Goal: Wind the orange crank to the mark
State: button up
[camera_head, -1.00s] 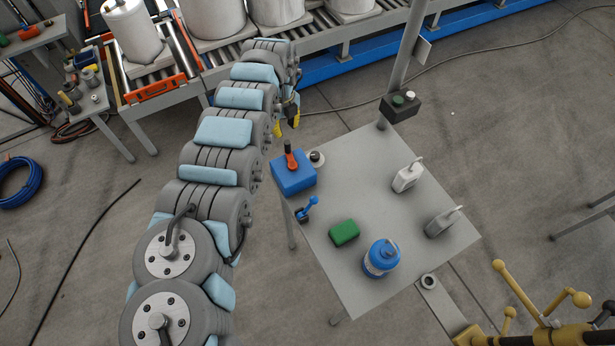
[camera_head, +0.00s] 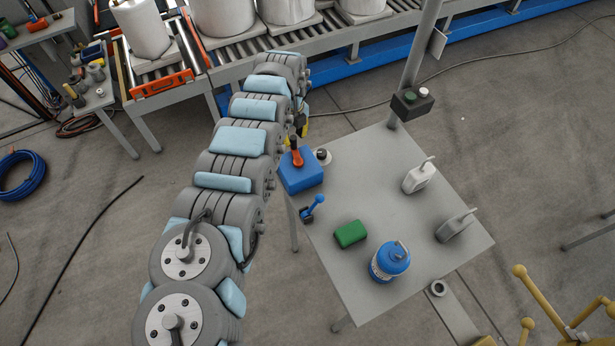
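The orange crank (camera_head: 297,158) with a dark knob sits on top of a blue box (camera_head: 302,180), at the back left corner of the grey table. The crank's arm points away toward the back. No mark can be made out at this size. My gripper (camera_head: 303,128) is just behind the crank and its knob. Only parts of its yellow fingertips show, the rest being hidden by my arm. I cannot tell whether it touches the knob, or how wide its fingers are.
On the grey table (camera_head: 390,185) are a black knob (camera_head: 322,155), a blue lever (camera_head: 313,206), a green block (camera_head: 350,234), a blue bottle (camera_head: 390,263) and two spray-type bottles. A post with a button box (camera_head: 411,102) stands at the back corner. The table's middle is clear.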

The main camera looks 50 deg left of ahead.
jog(key=c, duration=0.5)
jog(key=shift+r, duration=0.15)
